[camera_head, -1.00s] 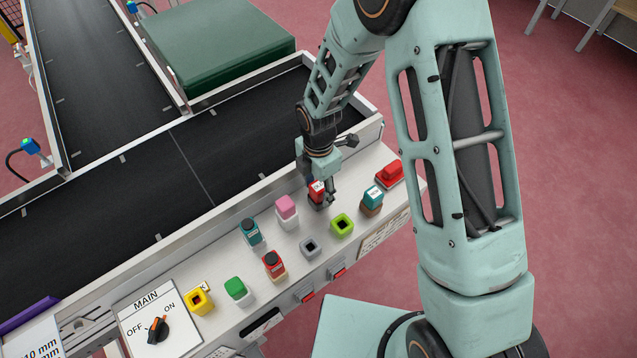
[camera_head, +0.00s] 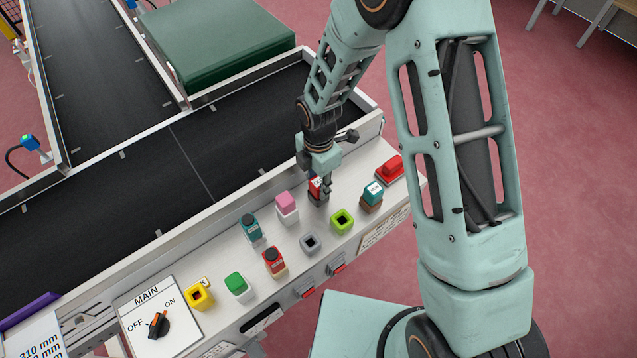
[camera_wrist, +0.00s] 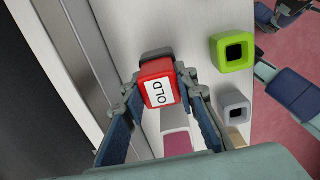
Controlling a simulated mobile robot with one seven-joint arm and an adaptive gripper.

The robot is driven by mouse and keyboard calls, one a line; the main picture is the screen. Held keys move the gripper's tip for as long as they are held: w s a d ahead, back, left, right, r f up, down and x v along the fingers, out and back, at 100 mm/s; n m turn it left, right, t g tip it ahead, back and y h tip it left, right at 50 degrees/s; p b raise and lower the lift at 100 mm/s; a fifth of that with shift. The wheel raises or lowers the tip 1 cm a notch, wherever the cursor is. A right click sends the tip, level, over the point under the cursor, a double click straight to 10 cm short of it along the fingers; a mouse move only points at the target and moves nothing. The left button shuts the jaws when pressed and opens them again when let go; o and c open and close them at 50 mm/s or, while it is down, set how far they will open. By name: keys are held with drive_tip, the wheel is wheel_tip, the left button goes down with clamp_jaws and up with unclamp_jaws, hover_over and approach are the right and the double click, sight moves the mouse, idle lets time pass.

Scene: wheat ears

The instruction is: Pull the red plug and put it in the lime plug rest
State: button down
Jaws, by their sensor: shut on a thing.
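The red plug (camera_wrist: 160,88) has a white label reading OLD and sits above a dark grey base. In the head view the red plug (camera_head: 314,186) is partly hidden by my gripper (camera_head: 319,195). In the wrist view my gripper (camera_wrist: 160,97) has its two fingers against the plug's opposite sides and is shut on it. I cannot tell whether the plug is still seated in its base. The lime plug rest (camera_head: 343,221) is a square block with a dark, empty opening, in front of and right of my gripper. It also shows in the wrist view (camera_wrist: 233,52).
Nearby on the panel (camera_head: 222,283) stand a pink plug (camera_head: 286,201), a teal plug (camera_head: 373,191) and an empty grey rest (camera_head: 310,243). Another red plug (camera_head: 274,258) and a yellow rest (camera_head: 199,297) are farther left. A red switch (camera_head: 390,169) lies at the right.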

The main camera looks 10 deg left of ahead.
drive_tip(key=shift+r+p, duration=0.4)
drive_tip(key=shift+r, duration=0.2)
idle(0.3)
drive_tip(key=c, duration=2.2)
unclamp_jaws()
drive_tip(key=shift+c, duration=0.2)
clamp_jaws()
drive_tip(key=shift+r, duration=0.1)
drive_tip(key=shift+r+p, duration=1.5)
drive_tip(key=shift+r, duration=0.55)
drive_tip(key=s+d+r+b, duration=0.2)
drive_tip(key=s+d+r, duration=0.2)
drive_tip(key=s+d, duration=0.2)
drive_tip(key=shift+s+d+r, duration=0.25)
drive_tip(key=shift+s+d, duration=0.05)
drive_tip(key=shift+d, duration=0.5)
